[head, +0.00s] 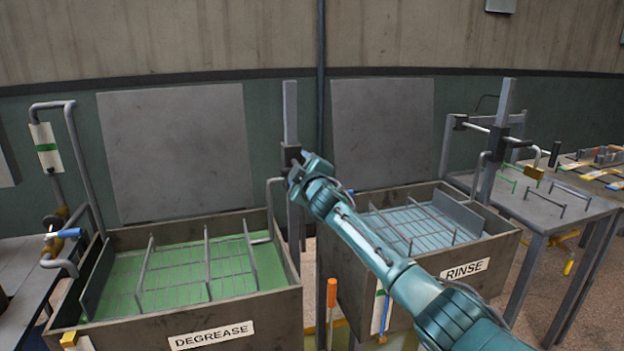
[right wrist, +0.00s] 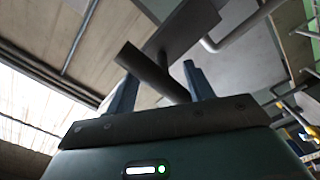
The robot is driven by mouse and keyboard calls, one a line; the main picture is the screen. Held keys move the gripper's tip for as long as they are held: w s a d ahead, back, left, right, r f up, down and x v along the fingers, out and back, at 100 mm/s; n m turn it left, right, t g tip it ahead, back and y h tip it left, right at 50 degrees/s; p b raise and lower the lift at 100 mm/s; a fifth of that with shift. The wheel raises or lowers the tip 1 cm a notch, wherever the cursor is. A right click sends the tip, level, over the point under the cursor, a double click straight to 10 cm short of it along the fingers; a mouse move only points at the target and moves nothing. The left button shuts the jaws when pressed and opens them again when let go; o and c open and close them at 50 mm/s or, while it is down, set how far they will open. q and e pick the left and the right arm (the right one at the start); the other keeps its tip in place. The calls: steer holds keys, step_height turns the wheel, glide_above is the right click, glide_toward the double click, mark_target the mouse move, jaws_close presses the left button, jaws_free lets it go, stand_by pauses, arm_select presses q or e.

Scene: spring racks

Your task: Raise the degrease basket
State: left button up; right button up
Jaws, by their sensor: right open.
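The degrease basket (head: 178,266) is a wire rack low in the tank labelled DEGREASE (head: 222,318), down at the level of the green liquid. A grey upright post (head: 290,112) stands at the tank's right side, with a dark block on it and a bent bar going down to the tank. My right gripper (head: 292,176) is at this block and partly hides it. In the right wrist view, a dark round handle (right wrist: 148,70) crosses between the open fingers of my right gripper (right wrist: 158,85). I cannot tell whether they touch it. My left gripper is not in view.
The RINSE tank (head: 490,253) with its own basket and post (head: 501,115) stands to the right, partly behind my right arm. A pipe with a blue-handled valve (head: 62,235) is at the left. A grey table (head: 560,208) with small racks is at the right.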

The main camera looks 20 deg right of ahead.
steer(key=s, duration=1)
steer(key=shift+s+d+b, duration=0.15)
steer(key=shift+d+b, duration=0.05)
steer(key=shift+b, duration=0.1)
steer(key=shift+r, duration=0.1)
steer(key=s+a+f+m+g+y, duration=0.1)
steer(key=s+a+f+m+g, duration=0.15)
steer(key=s+f, duration=0.75)
steer(key=s+a+f+m+g+y, duration=0.1)
steer(key=s+a+f+g+y, duration=0.35)
steer(key=f, duration=1.05)
steer(key=s+f+m+h, duration=0.1)
steer(key=s+f, duration=0.3)
steer(key=s, duration=0.4)
steer(key=s+d+f+m+h, duration=0.1)
steer(key=s+f+m, duration=0.1)
steer(key=s, duration=0.6)
steer(key=s+d+f+m+h, duration=0.1)
steer(key=s+f+m, duration=0.1)
steer(key=s+f, duration=0.3)
steer(key=s, duration=0.4)
steer(key=shift+d+f+g, duration=0.2)
steer(key=shift+f+g, duration=0.1)
steer(key=shift+f, duration=0.05)
